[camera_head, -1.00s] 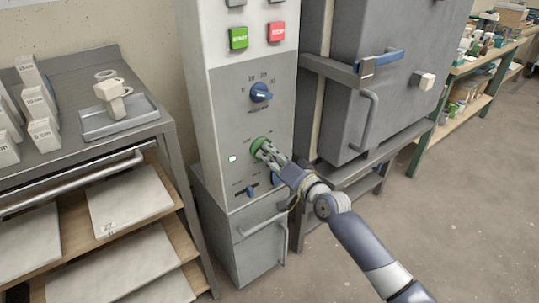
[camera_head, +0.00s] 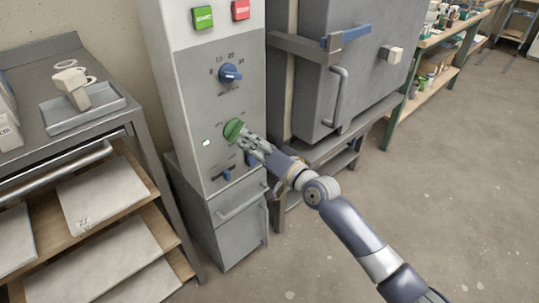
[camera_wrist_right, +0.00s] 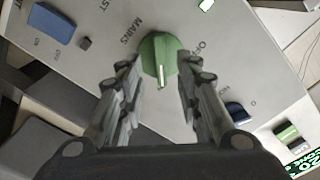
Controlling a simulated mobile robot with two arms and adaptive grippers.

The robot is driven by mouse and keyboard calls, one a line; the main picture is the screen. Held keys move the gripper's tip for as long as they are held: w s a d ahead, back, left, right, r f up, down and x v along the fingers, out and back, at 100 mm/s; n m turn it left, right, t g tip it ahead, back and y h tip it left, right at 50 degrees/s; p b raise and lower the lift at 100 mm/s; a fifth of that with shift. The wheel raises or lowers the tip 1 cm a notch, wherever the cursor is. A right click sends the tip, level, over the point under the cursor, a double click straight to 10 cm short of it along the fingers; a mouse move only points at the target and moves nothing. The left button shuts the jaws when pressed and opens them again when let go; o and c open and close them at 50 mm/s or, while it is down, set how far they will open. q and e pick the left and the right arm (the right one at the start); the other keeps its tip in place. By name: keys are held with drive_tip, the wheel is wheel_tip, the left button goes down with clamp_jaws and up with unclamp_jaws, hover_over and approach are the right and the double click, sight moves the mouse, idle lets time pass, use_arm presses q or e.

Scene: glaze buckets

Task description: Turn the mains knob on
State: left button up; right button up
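The green mains knob (camera_head: 233,130) is on the front of the grey control panel (camera_head: 186,120), in the lower middle. It also shows in the right wrist view (camera_wrist_right: 157,52), with a white pointer line and the words MAINS and OFF near it. My right gripper (camera_head: 243,136) is at the knob, coming from the lower right. In the wrist view its two fingers (camera_wrist_right: 160,72) stand apart, one on each side of the knob, with narrow gaps. I cannot tell whether either fingertip touches it. A small lamp (camera_head: 206,143) left of the knob looks bright, with a greenish edge. My left gripper is out of view.
Above are a blue dial (camera_head: 230,74), a green button (camera_head: 203,17) and a red button (camera_head: 240,10). A blue slider (camera_head: 227,174) is below. A kiln (camera_head: 345,80) with a door handle stands right, a shelf rack (camera_head: 70,155) left. Floor at right is clear.

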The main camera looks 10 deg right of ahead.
drive_tip(key=v, duration=0.8)
drive_tip(key=shift+s+f, duration=0.1)
